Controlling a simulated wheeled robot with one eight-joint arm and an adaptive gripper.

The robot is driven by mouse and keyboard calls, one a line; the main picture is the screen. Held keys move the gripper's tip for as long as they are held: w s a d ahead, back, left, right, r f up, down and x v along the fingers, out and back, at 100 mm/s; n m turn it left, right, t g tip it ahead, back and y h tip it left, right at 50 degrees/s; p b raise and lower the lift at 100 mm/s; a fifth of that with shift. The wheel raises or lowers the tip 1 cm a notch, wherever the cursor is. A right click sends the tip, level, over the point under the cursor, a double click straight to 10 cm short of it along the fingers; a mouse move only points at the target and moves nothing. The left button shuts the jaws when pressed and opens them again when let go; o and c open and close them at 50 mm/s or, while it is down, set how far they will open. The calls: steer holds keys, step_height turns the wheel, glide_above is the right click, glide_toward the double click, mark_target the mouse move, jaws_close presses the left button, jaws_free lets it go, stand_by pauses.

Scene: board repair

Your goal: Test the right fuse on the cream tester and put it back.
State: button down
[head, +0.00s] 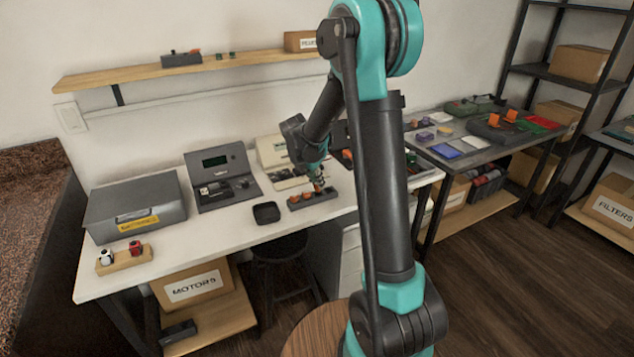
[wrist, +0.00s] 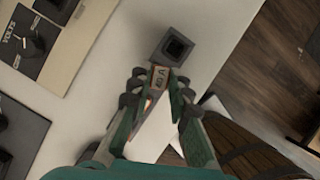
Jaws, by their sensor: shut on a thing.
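My gripper (wrist: 158,88) is shut on a fuse with a pale, partly legible amp label (wrist: 160,76); its sides look orange. In the head view my gripper (head: 318,186) is low over the grey fuse rack (head: 326,195), toward its right end. Orange fuses (head: 295,199) show on the rack's left part. In the wrist view a grey block end with an empty dark square socket (wrist: 178,47) lies just beyond the held fuse. I cannot tell whether the held fuse is seated or raised. The cream tester (head: 270,152) stands behind, partly hidden by my arm; its dial panel (wrist: 80,55) shows at upper left in the wrist view.
A small black tray (head: 266,212) lies left of the rack. A wooden holder (head: 125,260) is at the front left. Bare bench (head: 215,235) lies between.

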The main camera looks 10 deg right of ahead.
steer(key=shift+f, duration=1)
stand_by(2.2)
steer(key=c, duration=1.3)
jaws_free()
steer(key=shift+c, duration=0.2)
steer(key=shift+o, duration=0.3)
steer(key=shift+o, duration=1.1)
steer(key=shift+r, duration=0.35)
steer(key=shift+r, duration=0.35)
steer(key=shift+r, duration=0.9)
